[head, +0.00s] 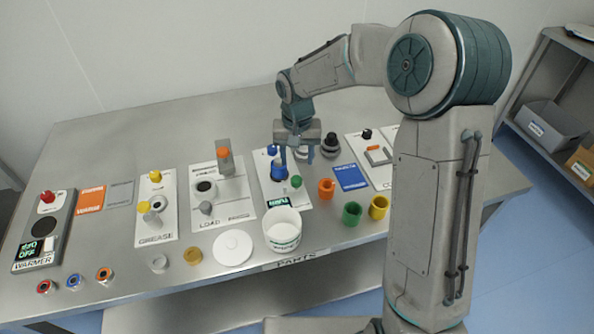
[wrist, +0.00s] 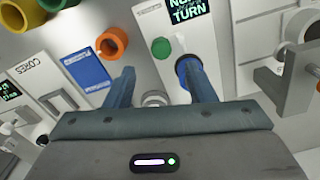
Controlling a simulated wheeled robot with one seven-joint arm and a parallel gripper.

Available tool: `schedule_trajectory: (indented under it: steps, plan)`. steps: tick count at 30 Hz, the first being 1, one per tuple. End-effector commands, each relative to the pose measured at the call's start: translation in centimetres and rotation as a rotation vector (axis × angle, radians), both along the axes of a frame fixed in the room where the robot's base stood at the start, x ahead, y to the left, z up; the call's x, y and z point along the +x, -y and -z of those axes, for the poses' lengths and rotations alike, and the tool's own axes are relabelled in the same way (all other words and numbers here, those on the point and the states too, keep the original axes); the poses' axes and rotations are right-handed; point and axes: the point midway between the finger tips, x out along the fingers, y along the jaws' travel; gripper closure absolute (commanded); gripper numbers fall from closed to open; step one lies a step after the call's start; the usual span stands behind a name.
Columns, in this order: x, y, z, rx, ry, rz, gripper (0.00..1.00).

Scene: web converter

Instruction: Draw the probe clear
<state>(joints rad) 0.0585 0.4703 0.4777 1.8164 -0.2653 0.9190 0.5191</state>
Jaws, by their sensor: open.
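My gripper (head: 297,158) is open over the far part of a white station panel (head: 292,194), its fingers pointing down. A blue upright piece (head: 279,170), perhaps the probe, stands on this panel by the left finger. In the wrist view, a blue round piece (wrist: 182,68) shows beside the right finger, which partly hides it. I cannot tell whether they touch. Nothing is held between the fingers of my gripper (wrist: 156,75). A blue knob (head: 272,149) stands farther back.
A white tub (head: 283,236) and a white disc (head: 232,248) are at the front edge. Orange (head: 326,189), green (head: 352,215) and yellow (head: 379,207) cups stand to the right. The load station's grey post with orange top (head: 225,160) rises left of my gripper.

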Motion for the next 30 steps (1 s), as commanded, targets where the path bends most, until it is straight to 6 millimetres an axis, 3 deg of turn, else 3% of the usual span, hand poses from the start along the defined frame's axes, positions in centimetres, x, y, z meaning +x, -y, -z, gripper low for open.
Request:
schedule_trajectory:
  steps: [3, 10, 30]
  plan:
    - [0.1, 0.0, -2.5, 0.000, 0.003, 0.001, 0.50]
    - [0.0, 0.0, -5.3, -0.001, -0.001, 0.000, 0.50]
    - [-0.3, 0.3, -6.0, -0.006, 0.003, -0.001, 0.50]
